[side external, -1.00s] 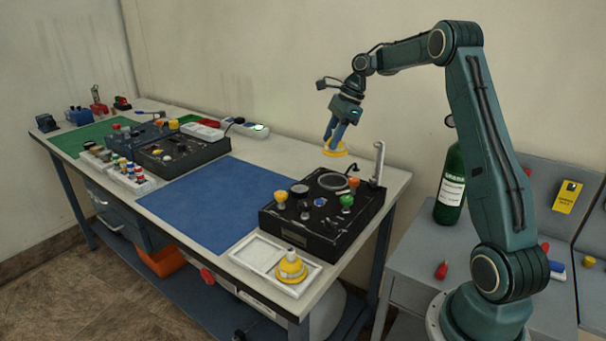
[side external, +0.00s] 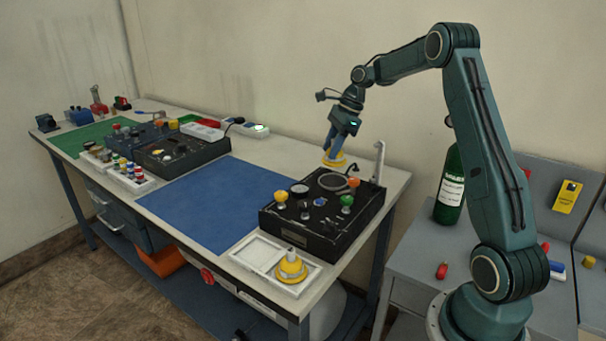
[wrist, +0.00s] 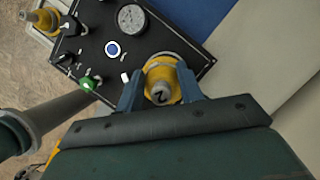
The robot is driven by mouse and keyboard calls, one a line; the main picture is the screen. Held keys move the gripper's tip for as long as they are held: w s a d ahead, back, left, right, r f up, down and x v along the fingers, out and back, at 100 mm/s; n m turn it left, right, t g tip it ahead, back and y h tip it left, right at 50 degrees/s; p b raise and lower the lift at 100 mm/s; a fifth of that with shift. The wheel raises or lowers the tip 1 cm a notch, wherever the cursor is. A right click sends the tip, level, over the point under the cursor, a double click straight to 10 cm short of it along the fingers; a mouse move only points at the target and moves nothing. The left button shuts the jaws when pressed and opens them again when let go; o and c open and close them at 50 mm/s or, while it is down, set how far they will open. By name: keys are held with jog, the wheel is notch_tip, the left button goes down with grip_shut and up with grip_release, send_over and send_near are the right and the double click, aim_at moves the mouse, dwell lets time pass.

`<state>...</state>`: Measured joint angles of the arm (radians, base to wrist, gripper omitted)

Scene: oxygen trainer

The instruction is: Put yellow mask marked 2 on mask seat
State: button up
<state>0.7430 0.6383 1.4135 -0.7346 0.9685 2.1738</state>
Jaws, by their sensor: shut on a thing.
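The yellow mask marked 2 (wrist: 164,77) is held between the fingers of my gripper (wrist: 160,92) in the wrist view, with the 2 showing on its grey neck. In the side view my gripper (side external: 333,150) is shut on the yellow mask (side external: 334,162), above the back part of the black trainer box (side external: 315,235). A round ring (side external: 333,181) on the box top, which looks like the mask seat, lies just below the mask. In the wrist view the mask covers that area, so I cannot tell whether they touch.
A second yellow mask (side external: 291,267) stands in the white tray (side external: 262,252) at the front edge. A grey post (side external: 379,162) rises at the box's back right corner. Knobs, a green one (side external: 347,201) among them, stand on the box. The blue mat (side external: 205,205) is clear.

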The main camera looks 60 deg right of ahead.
jog(key=shift+f, duration=1)
jog(key=shift+f, duration=2.15)
dwell(0.7)
jog(key=o, duration=1.1)
jog(key=shift+c, duration=0.2)
jog(key=v, duration=1.3)
jog(key=shift+s+r, duration=0.15)
jog(key=shift+r, duration=0.15)
